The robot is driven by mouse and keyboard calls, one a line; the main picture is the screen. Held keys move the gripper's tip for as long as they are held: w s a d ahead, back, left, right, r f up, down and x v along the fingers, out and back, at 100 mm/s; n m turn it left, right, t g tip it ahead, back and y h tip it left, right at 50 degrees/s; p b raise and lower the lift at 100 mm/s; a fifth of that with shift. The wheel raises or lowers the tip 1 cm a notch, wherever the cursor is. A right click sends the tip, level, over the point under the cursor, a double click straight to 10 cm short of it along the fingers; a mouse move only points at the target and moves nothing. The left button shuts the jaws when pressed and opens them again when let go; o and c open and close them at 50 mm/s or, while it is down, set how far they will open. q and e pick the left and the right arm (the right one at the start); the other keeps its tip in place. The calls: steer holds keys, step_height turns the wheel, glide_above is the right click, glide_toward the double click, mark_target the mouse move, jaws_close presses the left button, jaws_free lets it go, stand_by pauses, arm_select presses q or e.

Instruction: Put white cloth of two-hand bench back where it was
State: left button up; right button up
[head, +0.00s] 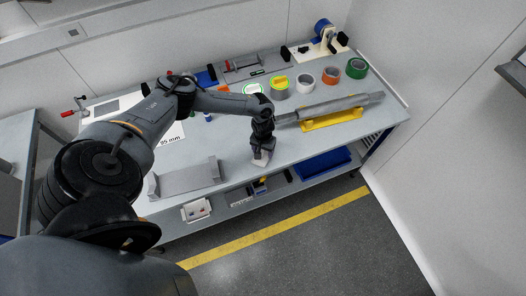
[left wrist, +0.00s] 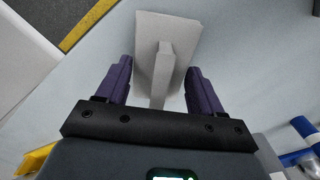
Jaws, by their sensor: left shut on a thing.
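The white cloth (head: 262,158) is at the front middle of the grey bench (head: 225,157), directly below my left gripper (head: 263,146). In the left wrist view the cloth (left wrist: 180,32) is a pale flat piece with a raised ridge running between the two purple fingers. My left gripper (left wrist: 158,70) is shut on this ridge. I cannot tell whether the cloth's underside touches the bench. My right gripper is in neither view.
A grey shaft (head: 345,105) lies in a yellow cradle (head: 331,121) to the right. Behind are tape rolls, including a green one (head: 356,68) and an orange one (head: 330,76). A grey angled block (head: 187,178) is at front left. A blue bin (head: 323,163) sits below.

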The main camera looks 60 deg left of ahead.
arm_select(q)
steer(key=shift+f, duration=0.35)
steer(key=shift+f, duration=0.2)
steer(key=o, duration=1)
steer(key=shift+r, duration=0.1)
